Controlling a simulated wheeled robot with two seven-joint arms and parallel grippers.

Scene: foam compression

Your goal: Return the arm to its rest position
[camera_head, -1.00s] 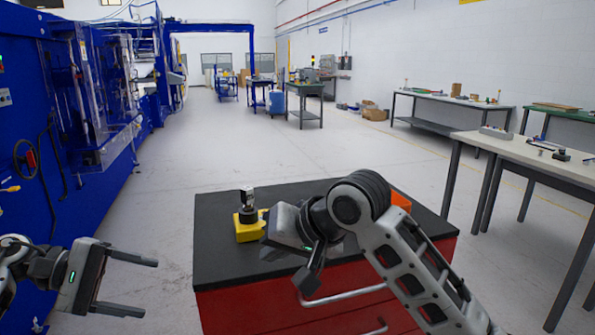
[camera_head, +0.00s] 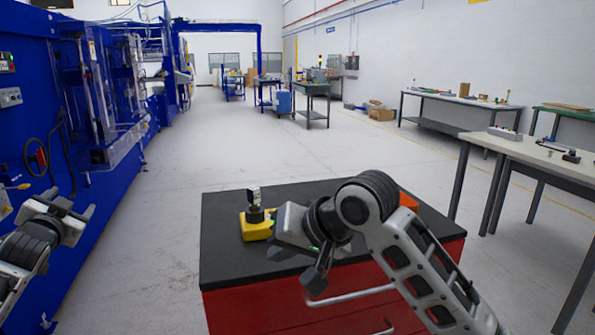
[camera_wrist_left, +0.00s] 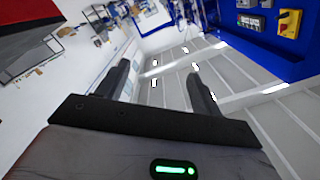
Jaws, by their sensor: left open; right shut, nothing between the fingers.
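My left gripper (camera_head: 80,212) is raised at the left of the head view, beside the blue machine.
A blue machine (camera_head: 25,105) with a handwheel (camera_head: 36,157) stands close on the left. An orange object (camera_head: 408,202) sits on the cabinet behind my right arm. A workbench (camera_head: 540,155) stands at the right. Open floor (camera_head: 270,140) lies behind the cabinet.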

